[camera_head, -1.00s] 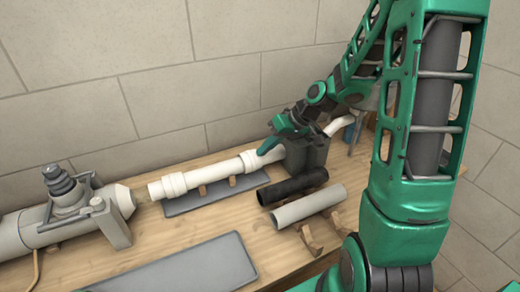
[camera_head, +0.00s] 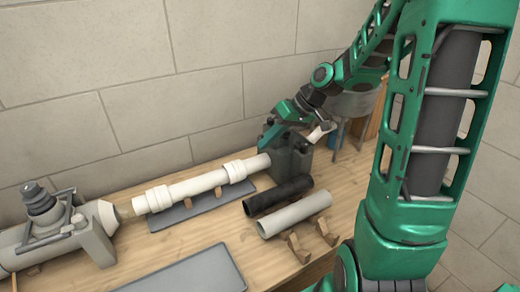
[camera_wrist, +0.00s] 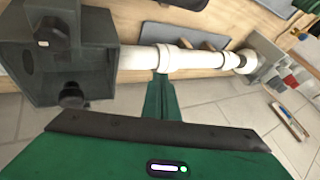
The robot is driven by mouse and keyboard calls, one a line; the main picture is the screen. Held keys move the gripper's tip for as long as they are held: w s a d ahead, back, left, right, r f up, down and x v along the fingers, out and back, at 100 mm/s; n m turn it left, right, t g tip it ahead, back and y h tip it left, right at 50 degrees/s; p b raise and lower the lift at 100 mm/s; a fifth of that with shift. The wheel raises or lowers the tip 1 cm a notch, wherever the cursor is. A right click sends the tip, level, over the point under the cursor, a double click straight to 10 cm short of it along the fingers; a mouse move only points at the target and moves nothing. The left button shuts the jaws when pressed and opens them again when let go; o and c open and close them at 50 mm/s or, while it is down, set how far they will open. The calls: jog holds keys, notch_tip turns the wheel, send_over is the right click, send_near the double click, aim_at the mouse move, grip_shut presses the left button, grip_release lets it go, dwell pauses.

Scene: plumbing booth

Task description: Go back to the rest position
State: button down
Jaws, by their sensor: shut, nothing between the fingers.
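My gripper (camera_head: 265,141) is shut and empty. It is above and beside the right end of a white pipe (camera_head: 195,185), near a dark grey clamp block (camera_head: 291,160). In the wrist view, its green fingers (camera_wrist: 161,80) are together and overlap the pipe's lower edge; I cannot tell whether they touch it. The pipe, with two thicker couplings, runs from the block toward a grey pipe fitting with a dark knob (camera_head: 42,198). The clamp block also fills the upper left of the wrist view (camera_wrist: 95,50). A white pipe piece (camera_head: 319,132) shows behind the block.
A black pipe (camera_head: 278,196) and a light grey pipe (camera_head: 295,213) lie on wooden supports in front of the block. A grey tray (camera_head: 190,275) lies at the front of the wooden table. A stone-tile wall (camera_head: 120,80) stands close behind.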

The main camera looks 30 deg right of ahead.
jog(key=s+d+m+g+h, duration=0.2)
jog(key=s+d+m+h, duration=0.1)
jog(key=s, duration=1.1)
jog(key=s+d+r+m+g+h, duration=0.1)
jog(key=s+d+m, duration=0.4)
jog(key=s, duration=1)
jog(key=shift+s+d+r+g+h, duration=0.15)
jog(key=shift+d+r+g+h, duration=0.15)
jog(key=shift+g+h, duration=0.5)
jog(key=shift+w+f, duration=0.3)
jog(key=shift+w, duration=0.35)
